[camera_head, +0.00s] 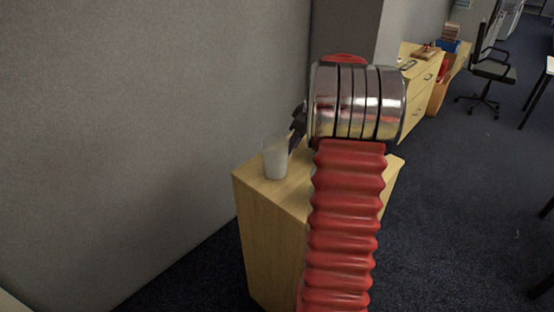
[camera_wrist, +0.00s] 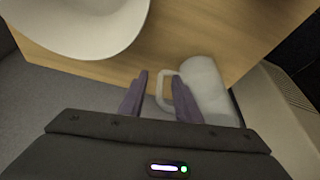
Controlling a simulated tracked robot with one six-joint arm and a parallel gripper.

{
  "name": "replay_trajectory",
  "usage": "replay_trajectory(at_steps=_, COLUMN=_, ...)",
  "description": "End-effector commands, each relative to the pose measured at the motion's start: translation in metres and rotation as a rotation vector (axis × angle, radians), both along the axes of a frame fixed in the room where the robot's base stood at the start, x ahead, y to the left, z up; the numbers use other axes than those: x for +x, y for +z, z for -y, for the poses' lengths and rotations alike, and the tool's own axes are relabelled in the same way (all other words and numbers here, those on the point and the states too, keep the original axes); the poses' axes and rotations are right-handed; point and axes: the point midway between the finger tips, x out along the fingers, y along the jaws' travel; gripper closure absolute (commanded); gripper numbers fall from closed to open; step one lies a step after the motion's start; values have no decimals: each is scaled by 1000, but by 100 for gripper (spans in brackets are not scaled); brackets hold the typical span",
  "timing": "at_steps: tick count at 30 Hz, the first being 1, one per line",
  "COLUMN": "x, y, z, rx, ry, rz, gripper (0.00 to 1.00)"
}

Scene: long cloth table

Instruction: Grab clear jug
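The clear jug (camera_head: 275,158) is a pale, translucent vessel on the wooden cabinet top, left of my arm in the head view. In the wrist view the jug (camera_wrist: 208,88) is right of centre, with its handle pointing left toward my gripper (camera_wrist: 160,77). My fingers are apart. The handle's outer bar shows between them, and the right finger overlaps the handle's opening. I cannot tell whether either finger touches it. In the head view my gripper (camera_head: 297,130) is dark, beside the jug and partly hidden by my arm.
A white bowl (camera_wrist: 80,28) sits on the wooden cabinet top (camera_wrist: 160,52) in the wrist view, left of the jug. A grey wall (camera_head: 150,110) stands close on the left. A chair (camera_head: 491,72) and other furniture are farther back right.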

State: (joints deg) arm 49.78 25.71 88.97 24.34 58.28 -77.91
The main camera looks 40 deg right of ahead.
Motion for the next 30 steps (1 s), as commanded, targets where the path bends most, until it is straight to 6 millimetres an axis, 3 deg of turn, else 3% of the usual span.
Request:
replay_trajectory(at_steps=13, x=0, y=0, z=0, rx=-1, ry=0, rz=0, gripper=70)
replay_trajectory(at_steps=26, x=0, y=0, z=0, rx=-1, ry=-1, rz=0, gripper=99)
replay_trajectory(at_steps=30, x=0, y=0, z=0, rx=-1, ry=0, rz=0, gripper=100)
